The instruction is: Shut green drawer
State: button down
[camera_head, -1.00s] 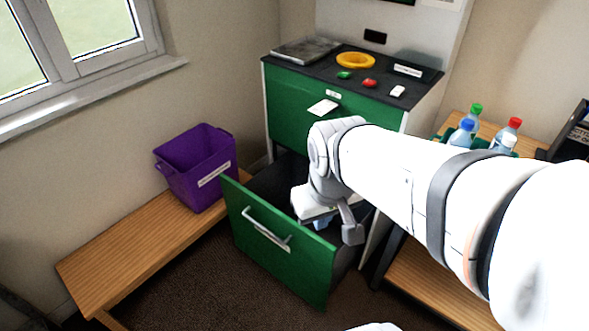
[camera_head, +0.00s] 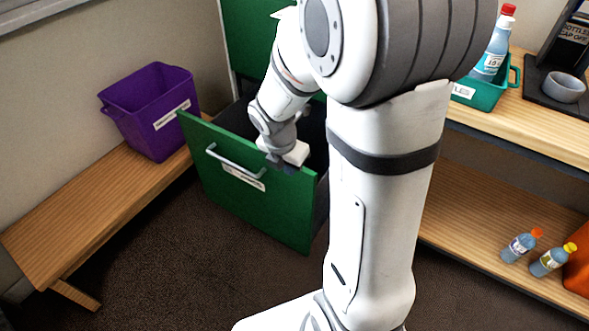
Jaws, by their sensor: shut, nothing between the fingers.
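The green drawer (camera_head: 250,205) stands pulled out of its green cabinet (camera_head: 252,40), low above the floor. Its front has a silver bar handle (camera_head: 236,166) with a white label under it. My gripper (camera_head: 286,168) is shut and empty at the top edge of the drawer front, towards its right end. I cannot tell whether it touches the edge. The drawer's dark inside is partly hidden by my arm, and its contents do not show clearly.
A purple bin (camera_head: 150,122) stands on the wooden bench (camera_head: 95,205) left of the drawer. At right, a shelf unit (camera_head: 500,190) holds a green bottle tray (camera_head: 483,92), a grey cup (camera_head: 564,87) and small bottles (camera_head: 521,245). Carpet in front of the drawer is clear.

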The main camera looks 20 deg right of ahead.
aim_at(301, 174)
jog(key=w+d+f+b, duration=0.1)
jog(key=f, duration=0.2)
jog(key=w+d+f+b, duration=0.1)
jog(key=f+b, duration=0.1)
jog(key=f, duration=0.1)
jog(key=w+d+f+b, duration=0.1)
jog(key=d+f, duration=0.1)
jog(key=f, duration=0.1)
jog(key=shift+d, duration=0.1)
jog(key=shift+w+d+b, duration=0.35)
jog(key=shift+d, duration=0.1)
